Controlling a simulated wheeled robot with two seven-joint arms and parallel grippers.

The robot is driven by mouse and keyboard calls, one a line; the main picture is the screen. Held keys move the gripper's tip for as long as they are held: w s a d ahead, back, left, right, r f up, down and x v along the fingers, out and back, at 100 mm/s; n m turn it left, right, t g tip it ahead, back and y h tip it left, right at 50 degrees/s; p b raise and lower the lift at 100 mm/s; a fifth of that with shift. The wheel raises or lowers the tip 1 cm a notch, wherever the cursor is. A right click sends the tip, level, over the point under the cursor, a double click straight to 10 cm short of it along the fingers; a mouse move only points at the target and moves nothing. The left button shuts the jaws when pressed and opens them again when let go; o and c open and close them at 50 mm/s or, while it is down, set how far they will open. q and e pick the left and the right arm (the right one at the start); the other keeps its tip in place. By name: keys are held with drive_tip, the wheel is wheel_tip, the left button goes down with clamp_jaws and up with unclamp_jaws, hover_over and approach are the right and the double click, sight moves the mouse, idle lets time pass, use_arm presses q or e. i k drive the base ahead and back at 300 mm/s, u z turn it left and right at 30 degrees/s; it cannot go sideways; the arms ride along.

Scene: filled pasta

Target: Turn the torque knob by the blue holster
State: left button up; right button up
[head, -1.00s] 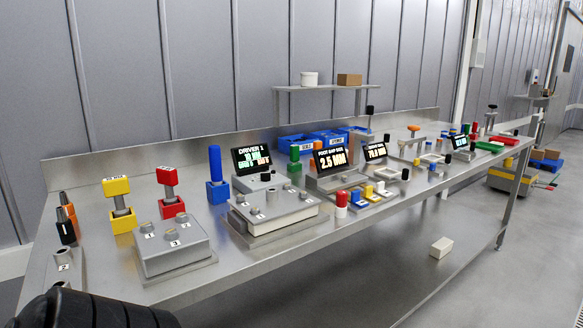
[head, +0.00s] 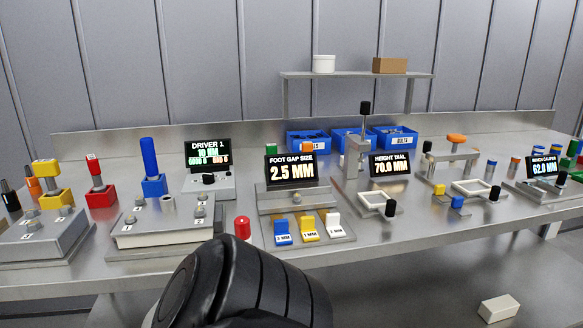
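A blue holster (head: 154,187) stands on the steel bench left of centre and holds a blue-handled driver (head: 149,157) upright. A small black knob (head: 208,179) sits on the box below this screen. A lighter fitting shows beside the knob; its setting is too small to read. Neither of my grippers shows; only a black part of my arm (head: 240,285) rises at the bottom centre.
Red (head: 101,195) and yellow (head: 55,198) holsters stand to the left. A grey fixture plate with bolts (head: 165,222) lies in front of the blue holster. A red cylinder (head: 242,227) and the FOOT GAP SIZE screen (head: 291,170) are to the right. Blue bins (head: 307,139) stand behind.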

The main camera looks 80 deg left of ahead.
sight(209, 177)
drive_tip(key=u, duration=2)
